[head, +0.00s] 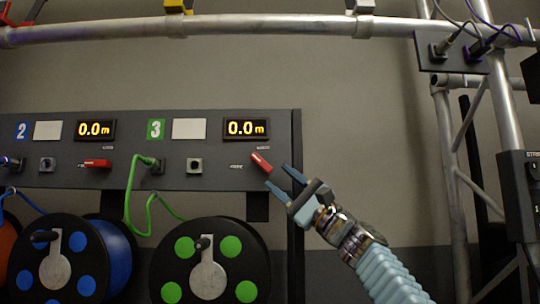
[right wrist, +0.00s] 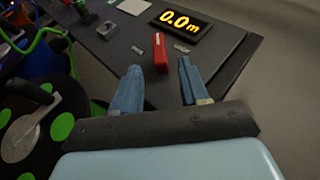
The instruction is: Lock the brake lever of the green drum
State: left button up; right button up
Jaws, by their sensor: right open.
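The green drum (head: 226,244) hangs below the panel section with the green "3" label (head: 156,130); part of it shows in the right wrist view (right wrist: 61,127). Its red brake lever (head: 261,162) is on the panel under the right display, slanting down to the right. In the right wrist view the red lever (right wrist: 160,53) lies just beyond the fingertips, roughly between them. My right gripper (head: 280,180) is open and empty, close to the lever's lower right; its two blue fingers also show in the right wrist view (right wrist: 158,82). My left gripper is not in view.
The grey panel (head: 225,178) carries another red lever (head: 97,163), lying level, above the blue drum (head: 118,240). A green cable (head: 128,205) loops left of the green drum. Truss poles (head: 450,180) stand at the right.

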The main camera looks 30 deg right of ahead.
aim_at(271, 171)
jog(key=p+x, duration=0.1)
jog(key=x, duration=0.2)
jog(key=shift+r, duration=0.25)
jog(key=shift+w+a+r+p, duration=0.2)
jog(key=shift+w+a+p, duration=0.15)
jog(key=shift+w+p, duration=0.2)
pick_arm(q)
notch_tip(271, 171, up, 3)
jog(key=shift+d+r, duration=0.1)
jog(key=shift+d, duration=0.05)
